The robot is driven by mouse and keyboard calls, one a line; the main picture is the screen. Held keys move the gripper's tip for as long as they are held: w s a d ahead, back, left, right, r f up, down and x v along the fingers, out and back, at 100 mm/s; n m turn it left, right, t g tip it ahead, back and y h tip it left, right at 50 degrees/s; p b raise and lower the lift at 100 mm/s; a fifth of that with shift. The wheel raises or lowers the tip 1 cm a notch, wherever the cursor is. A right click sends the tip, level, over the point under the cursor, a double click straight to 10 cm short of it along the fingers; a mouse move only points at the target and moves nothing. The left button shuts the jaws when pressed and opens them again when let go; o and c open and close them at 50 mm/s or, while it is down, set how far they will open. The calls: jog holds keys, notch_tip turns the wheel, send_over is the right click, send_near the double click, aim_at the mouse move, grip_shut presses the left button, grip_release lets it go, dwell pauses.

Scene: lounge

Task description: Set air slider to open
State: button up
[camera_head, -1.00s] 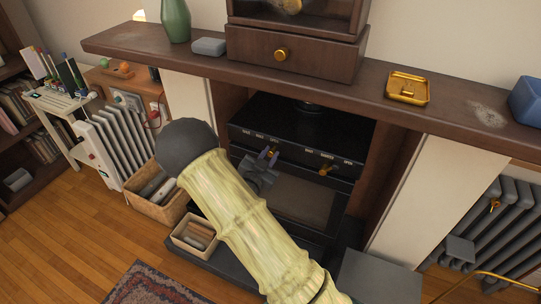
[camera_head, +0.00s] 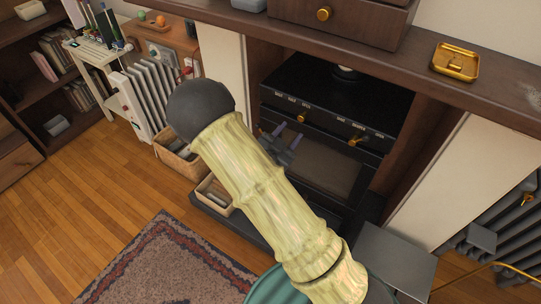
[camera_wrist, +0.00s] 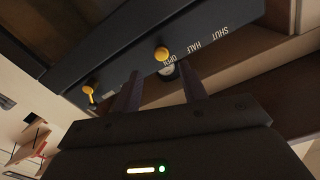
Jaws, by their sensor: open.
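The dark stove front (camera_head: 330,122) in the fireplace carries two brass slider knobs with white labels. The left knob (camera_head: 301,117) sits under the rightmost mark of its row; it shows as the nearer knob (camera_wrist: 162,53) in the wrist view, beside the word OPEN, with HALF and SHUT farther along. The right knob (camera_head: 355,140) is under the leftmost mark of its row; in the wrist view it is the lower-left knob (camera_wrist: 88,90). I cannot read which is air. My gripper (camera_head: 286,135) is open, its fingers (camera_wrist: 161,80) just short of the left knob and touching nothing visible.
The wooden mantel (camera_head: 395,52) overhangs the stove and holds a brass tray (camera_head: 455,62). Baskets (camera_head: 178,158) and a white radiator (camera_head: 140,98) stand left. A grey box (camera_head: 390,262) is at lower right. A rug (camera_head: 165,265) lies on the open floor.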

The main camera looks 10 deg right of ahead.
jog(key=v, duration=1)
jog(key=shift+s, duration=0.15)
jog(key=shift+a, duration=0.1)
